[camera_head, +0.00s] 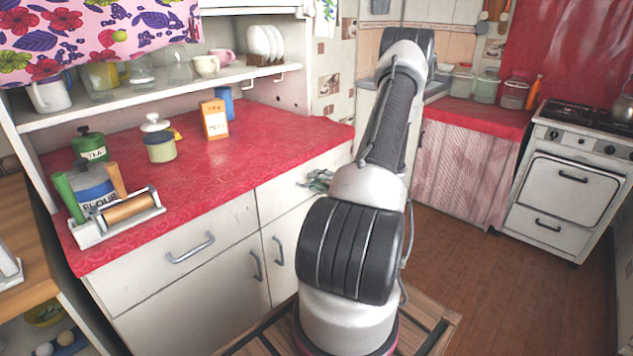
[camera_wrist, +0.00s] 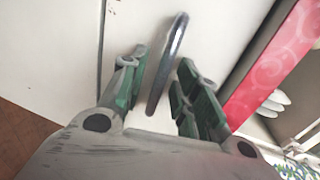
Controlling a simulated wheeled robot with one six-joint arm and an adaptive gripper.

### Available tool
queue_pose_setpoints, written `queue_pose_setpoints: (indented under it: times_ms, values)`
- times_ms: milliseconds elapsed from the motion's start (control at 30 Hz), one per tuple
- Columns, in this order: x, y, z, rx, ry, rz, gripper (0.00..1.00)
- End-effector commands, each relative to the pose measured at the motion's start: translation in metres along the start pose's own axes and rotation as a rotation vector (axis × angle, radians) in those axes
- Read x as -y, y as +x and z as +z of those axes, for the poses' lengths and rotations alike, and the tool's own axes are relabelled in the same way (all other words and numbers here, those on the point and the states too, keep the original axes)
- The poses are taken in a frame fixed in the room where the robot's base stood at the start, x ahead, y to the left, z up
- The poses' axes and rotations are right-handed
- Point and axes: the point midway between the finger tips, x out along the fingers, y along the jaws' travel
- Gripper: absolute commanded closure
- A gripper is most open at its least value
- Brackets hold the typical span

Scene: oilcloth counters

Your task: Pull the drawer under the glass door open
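The right-hand drawer (camera_head: 282,206) is a cream front under the red counter, and it looks shut. Its metal bar handle (camera_wrist: 170,60) shows in the wrist view. My gripper (camera_head: 318,180) is at this drawer front. In the wrist view my gripper (camera_wrist: 162,64) has its green-padded fingers apart, one on each side of the handle. Small gaps show between the handle and the pads, so it does not look gripped. I cannot make out a glass door above this drawer. In the head view my arm and gripper hide part of the drawer front.
The left drawer handle (camera_head: 190,247) and two cupboard door handles are beside and below. Jars, a box (camera_head: 214,119) and a roll holder (camera_head: 118,215) stand on the red counter (camera_head: 235,165). A stove (camera_head: 565,180) stands at the right. The brown floor (camera_head: 470,275) between is clear.

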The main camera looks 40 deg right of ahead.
Motion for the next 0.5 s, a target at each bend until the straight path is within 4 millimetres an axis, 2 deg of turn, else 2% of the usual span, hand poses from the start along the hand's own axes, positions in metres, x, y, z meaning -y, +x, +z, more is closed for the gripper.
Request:
queue_pose_setpoints:
  times_ms: [100,367,500]
  values:
    - [0.0002,0.0071,0.0003,0.0,0.0,0.0,0.69]
    - [0.0002,0.008,0.0002,0.0,0.001,0.0,0.71]
    - [0.0001,0.0079,0.0002,0.0,0.001,0.0,0.96]
